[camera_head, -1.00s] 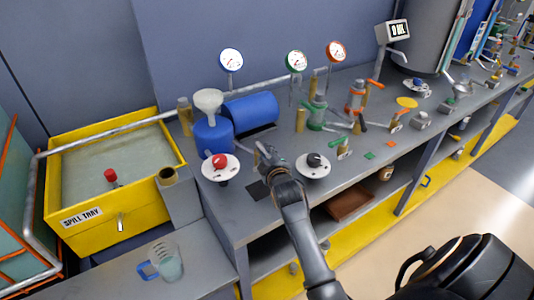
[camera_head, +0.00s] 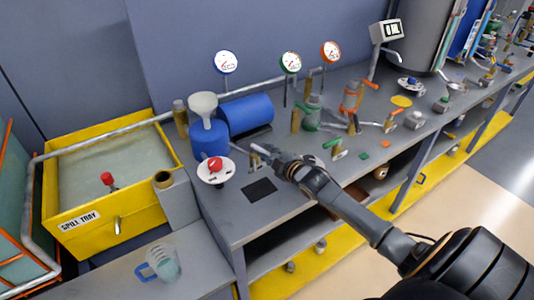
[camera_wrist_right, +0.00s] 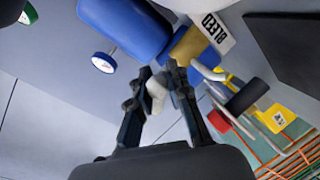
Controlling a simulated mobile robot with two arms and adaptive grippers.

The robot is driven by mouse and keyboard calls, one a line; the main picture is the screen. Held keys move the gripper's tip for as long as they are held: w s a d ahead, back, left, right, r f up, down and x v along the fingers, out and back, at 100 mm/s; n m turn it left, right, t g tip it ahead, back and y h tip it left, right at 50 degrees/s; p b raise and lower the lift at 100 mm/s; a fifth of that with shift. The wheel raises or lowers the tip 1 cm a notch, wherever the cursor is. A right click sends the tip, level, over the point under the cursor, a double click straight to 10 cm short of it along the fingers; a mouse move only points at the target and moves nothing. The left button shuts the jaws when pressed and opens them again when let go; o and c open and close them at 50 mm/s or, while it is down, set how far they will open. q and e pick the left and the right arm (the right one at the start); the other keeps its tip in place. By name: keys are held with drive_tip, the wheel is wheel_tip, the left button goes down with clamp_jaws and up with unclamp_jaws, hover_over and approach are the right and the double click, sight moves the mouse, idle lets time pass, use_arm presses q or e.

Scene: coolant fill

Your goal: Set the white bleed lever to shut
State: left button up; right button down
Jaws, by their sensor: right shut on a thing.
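My right gripper (camera_head: 262,158) is at the front part of the bench, just right of the blue can with the funnel. In the right wrist view the gripper (camera_wrist_right: 160,88) is shut on the white bleed lever (camera_wrist_right: 157,94), a pale rounded grip between the two dark fingers. A brass body (camera_wrist_right: 188,45) and a white plate (camera_wrist_right: 212,32) reading BLEED are just beyond the fingertips. In the head view the lever is too small and covered to make out its angle. My left gripper is not in view.
A blue can (camera_head: 209,138) with a white funnel, a lying blue cylinder (camera_head: 245,114) and a red knob on a white disc (camera_head: 215,170) stand close by. The yellow spill tray (camera_head: 98,228) is at left, a measuring jug (camera_head: 161,263) in front. A black pad (camera_head: 259,190) lies nearby.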

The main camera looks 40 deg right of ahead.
drive_tip(key=shift+r, duration=0.15)
drive_tip(key=c, duration=1.3)
unclamp_jaws()
drive_tip(key=shift+s, duration=0.45)
drive_tip(key=v, duration=1.1)
drive_tip(key=shift+d, duration=0.1)
